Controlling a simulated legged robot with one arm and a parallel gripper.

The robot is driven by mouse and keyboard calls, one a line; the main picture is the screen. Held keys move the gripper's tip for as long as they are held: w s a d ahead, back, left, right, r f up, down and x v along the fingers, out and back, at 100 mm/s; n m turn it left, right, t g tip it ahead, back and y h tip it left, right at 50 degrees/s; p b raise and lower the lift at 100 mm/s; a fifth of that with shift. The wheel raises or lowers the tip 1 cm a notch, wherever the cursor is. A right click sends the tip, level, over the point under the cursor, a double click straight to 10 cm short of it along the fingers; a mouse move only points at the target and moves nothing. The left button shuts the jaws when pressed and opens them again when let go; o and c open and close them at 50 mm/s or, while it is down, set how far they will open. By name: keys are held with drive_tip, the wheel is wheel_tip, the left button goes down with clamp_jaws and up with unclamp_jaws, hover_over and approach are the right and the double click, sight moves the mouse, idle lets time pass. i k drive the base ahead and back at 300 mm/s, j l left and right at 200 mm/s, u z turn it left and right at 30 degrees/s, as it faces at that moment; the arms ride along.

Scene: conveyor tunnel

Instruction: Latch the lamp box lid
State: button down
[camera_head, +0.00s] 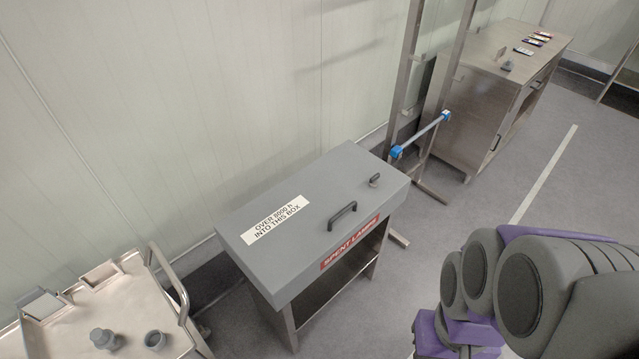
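The lamp box (290,290) is a grey, steel-legged box against the wall in the middle of the view. Its grey lid (335,180) lies flat and looks closed. The lid carries a white label reading "OVER 8000 h INTO THIS BOX" (275,221) and a dark bar handle (342,215). A small dark knob or latch (374,180) sits near the lid's right end; its setting cannot be told. A red "SPENT LAMPS" label (349,243) is on the front edge. My purple and grey arm is at the lower right, apart from the box. My gripper is not in view.
A steel trolley (125,300) with grey cups stands at the lower left. A steel frame with a blue-ended tube (422,135) stands behind the box's right end. A steel cabinet (480,110) with small items is at the back right. Floor in front is clear.

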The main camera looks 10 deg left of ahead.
sight(373, 182)
drive_tip(key=i+l, duration=0.2)
drive_tip(key=i, duration=0.4)
drive_tip(key=i+l, duration=0.15)
drive_tip(key=i, duration=0.4)
